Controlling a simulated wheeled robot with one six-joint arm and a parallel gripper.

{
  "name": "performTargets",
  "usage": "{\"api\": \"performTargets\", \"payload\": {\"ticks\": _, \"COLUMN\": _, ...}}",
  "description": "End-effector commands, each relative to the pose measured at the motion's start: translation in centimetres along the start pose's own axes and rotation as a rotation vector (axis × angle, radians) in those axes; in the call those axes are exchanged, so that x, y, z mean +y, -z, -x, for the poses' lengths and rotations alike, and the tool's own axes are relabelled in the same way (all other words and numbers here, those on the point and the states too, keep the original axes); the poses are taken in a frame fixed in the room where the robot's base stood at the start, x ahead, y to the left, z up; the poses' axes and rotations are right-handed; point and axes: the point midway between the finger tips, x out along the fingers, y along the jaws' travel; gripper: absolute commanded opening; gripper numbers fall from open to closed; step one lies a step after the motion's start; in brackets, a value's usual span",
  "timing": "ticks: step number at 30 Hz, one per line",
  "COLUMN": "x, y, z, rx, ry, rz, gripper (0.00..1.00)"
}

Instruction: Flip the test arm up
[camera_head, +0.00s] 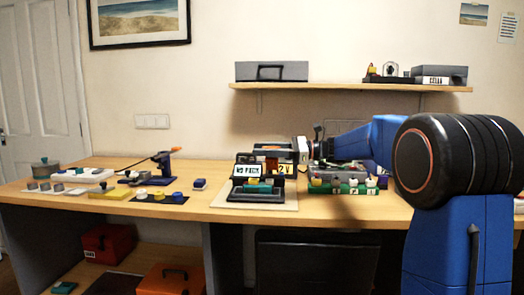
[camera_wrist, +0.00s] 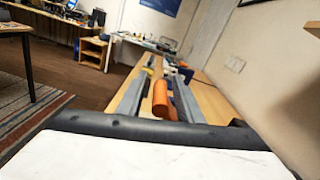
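My gripper (camera_head: 303,150) is at the end of my blue arm, just above the right side of a small dark bench unit (camera_head: 258,187) with lit panels. In the wrist view, the two grey fingers of my gripper (camera_wrist: 160,76) stand apart. An orange cylinder (camera_wrist: 161,100) shows between or just beyond them, nearer the right finger. I see a gap to the left finger; I cannot tell whether it touches the right one. I cannot make out for certain which part is the test arm; the orange cylinder may be its handle.
A green block with white labels (camera_head: 345,189) stands right of the bench unit, below my arm. A soldering iron stand (camera_head: 167,166), a yellow block (camera_head: 110,193) and a grey pot (camera_head: 45,169) are farther left. A shelf (camera_head: 350,87) hangs above.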

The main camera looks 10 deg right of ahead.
Motion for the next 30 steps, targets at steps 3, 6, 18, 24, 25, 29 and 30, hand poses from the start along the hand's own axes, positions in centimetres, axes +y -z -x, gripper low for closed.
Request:
{"api": "performTargets", "payload": {"ticks": 3, "x": -0.02, "y": 0.01, "z": -0.33, "rx": 0.000, "ry": 0.001, "rz": 0.000, "gripper": 0.33}}
{"api": "performTargets", "payload": {"ticks": 6, "x": -0.02, "y": 0.02, "z": -0.37, "rx": 0.000, "ry": 0.001, "rz": 0.000, "gripper": 0.33}}
{"api": "performTargets", "payload": {"ticks": 18, "x": -0.01, "y": 0.02, "z": -0.34, "rx": 0.000, "ry": 0.000, "rz": 0.000, "gripper": 0.00}}
{"api": "performTargets", "payload": {"ticks": 24, "x": -0.04, "y": 0.02, "z": -0.34, "rx": 0.001, "ry": 0.000, "rz": -0.003, "gripper": 0.00}}
{"api": "performTargets", "payload": {"ticks": 25, "x": -0.04, "y": 0.02, "z": -0.34, "rx": 0.001, "ry": 0.000, "rz": -0.004, "gripper": 0.00}}
{"api": "performTargets", "payload": {"ticks": 29, "x": -0.09, "y": 0.00, "z": -0.34, "rx": 0.001, "ry": 0.000, "rz": -0.008, "gripper": 0.00}}
{"api": "performTargets", "payload": {"ticks": 30, "x": -0.11, "y": -0.01, "z": -0.33, "rx": 0.001, "ry": 0.000, "rz": -0.010, "gripper": 0.00}}
